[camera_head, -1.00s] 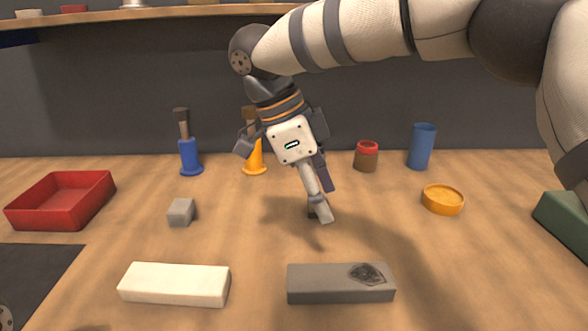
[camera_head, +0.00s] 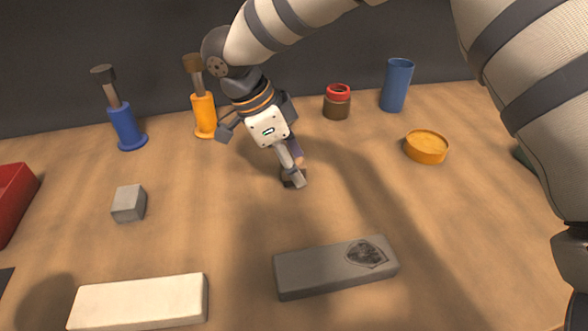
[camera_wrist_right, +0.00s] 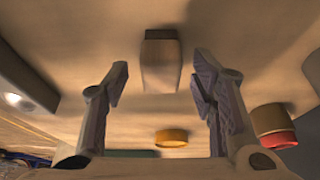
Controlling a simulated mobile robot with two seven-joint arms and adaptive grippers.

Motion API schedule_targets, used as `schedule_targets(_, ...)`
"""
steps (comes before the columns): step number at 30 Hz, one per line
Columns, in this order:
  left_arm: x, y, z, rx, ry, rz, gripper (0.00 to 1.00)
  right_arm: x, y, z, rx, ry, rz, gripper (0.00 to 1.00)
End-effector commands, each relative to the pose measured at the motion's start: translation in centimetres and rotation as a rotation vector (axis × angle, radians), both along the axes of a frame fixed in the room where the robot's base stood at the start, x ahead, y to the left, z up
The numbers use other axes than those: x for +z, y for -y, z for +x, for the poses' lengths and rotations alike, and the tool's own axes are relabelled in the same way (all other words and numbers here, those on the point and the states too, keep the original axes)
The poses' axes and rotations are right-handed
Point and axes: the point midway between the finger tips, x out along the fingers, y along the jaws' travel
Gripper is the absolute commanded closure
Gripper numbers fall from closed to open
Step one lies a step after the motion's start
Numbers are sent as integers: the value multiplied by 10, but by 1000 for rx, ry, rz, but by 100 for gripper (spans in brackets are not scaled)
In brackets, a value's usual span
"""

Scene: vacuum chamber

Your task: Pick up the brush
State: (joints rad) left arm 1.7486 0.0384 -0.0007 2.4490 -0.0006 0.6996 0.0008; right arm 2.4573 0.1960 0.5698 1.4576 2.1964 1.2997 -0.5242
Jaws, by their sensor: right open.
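A small brown block-like object (camera_wrist_right: 160,62) with a paler end lies on the table between and beyond my right fingertips in the wrist view. A blue tool (camera_head: 124,122) and an orange tool (camera_head: 204,112) with dark, brush-like tops stand upright at the back left. My left gripper is out of view.
A grey bar (camera_head: 310,271) and a cream block (camera_head: 140,303) lie in front. A grey cube (camera_head: 129,204) and red tray (camera_head: 12,195) are left. A red-topped jar (camera_head: 337,104), blue cup (camera_head: 396,86) and orange dish (camera_head: 427,145) stand behind and right.

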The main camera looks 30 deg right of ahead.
Motion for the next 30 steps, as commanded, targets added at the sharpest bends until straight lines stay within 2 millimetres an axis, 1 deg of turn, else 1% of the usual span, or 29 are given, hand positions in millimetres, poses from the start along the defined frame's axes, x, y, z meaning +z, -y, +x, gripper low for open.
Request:
schedule_targets(1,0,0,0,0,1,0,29,-5,2,-1,1,-2,-1,48)
schedule_targets(3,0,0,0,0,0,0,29,-9,3,-2,1,-1,0,48)
schedule_targets(8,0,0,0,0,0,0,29,-9,3,-1,1,-1,0,48)
schedule_targets(9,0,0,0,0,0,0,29,-9,3,-1,1,-1,0,53)
schedule_targets(11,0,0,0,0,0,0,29,-9,3,-1,1,-1,0,66)
schedule_targets(12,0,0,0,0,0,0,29,-9,3,-1,1,-1,0,76)
schedule_targets(14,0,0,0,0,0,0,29,-9,3,-1,1,-1,0,89)
schedule_targets(15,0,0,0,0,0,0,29,-9,3,-1,1,-1,0,98)
schedule_targets(16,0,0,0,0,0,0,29,-9,3,-1,1,-1,0,100)
schedule_targets(25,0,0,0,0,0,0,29,-7,3,-1,0,0,0,100)
schedule_targets(28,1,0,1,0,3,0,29,3,3,0,0,2,0,100)
schedule_targets(30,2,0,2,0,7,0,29,16,3,0,0,4,1,100)
